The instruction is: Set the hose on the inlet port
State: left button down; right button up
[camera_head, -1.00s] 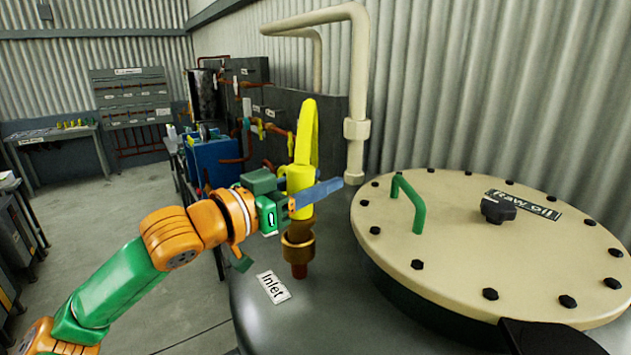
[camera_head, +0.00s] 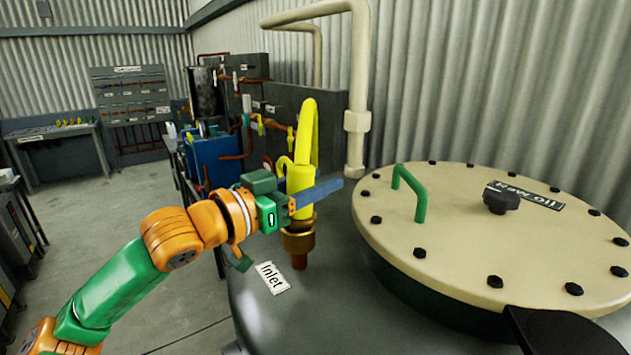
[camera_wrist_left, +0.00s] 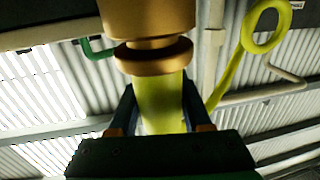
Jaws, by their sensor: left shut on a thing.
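The yellow hose (camera_head: 302,175) stands nearly upright in the head view, bent over at its top. My left gripper (camera_head: 318,194) is shut around its lower part. The brass inlet port (camera_head: 298,242) rises from the dark tank directly below the hose, beside the "Inlet" label (camera_head: 273,278). The hose's lower end is in line with the port. In the left wrist view, the hose (camera_wrist_left: 160,100) between my fingers meets a brass collar (camera_wrist_left: 153,57) with no clear gap. How far it is seated cannot be told. My right gripper is not in view.
The tank's cream lid (camera_head: 460,225), with bolts, a green handle (camera_head: 420,198) and a black knob (camera_head: 500,201), lies right of the port. A cream pipe (camera_head: 357,90) stands behind. Blue equipment (camera_head: 212,157) is at back left. Floor shows at left.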

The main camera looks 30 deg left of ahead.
aim_at(290, 193)
pick_arm(q)
jog(key=c, duration=0.6)
grip_release()
jog(key=b+v, duration=0.1)
jog(key=b, duration=0.1)
jog(key=b+v, duration=0.2)
jog(key=shift+f, duration=0.3)
jog(key=b+v, duration=0.2)
jog(key=v, duration=0.1)
jog(key=b+v, duration=0.2)
jog(key=v, duration=0.2)
jog(key=shift+s+r, duration=0.2)
jog(key=shift+r, duration=0.05)
jog(key=shift+s+r, duration=0.1)
jog(key=shift+s, duration=0.3)
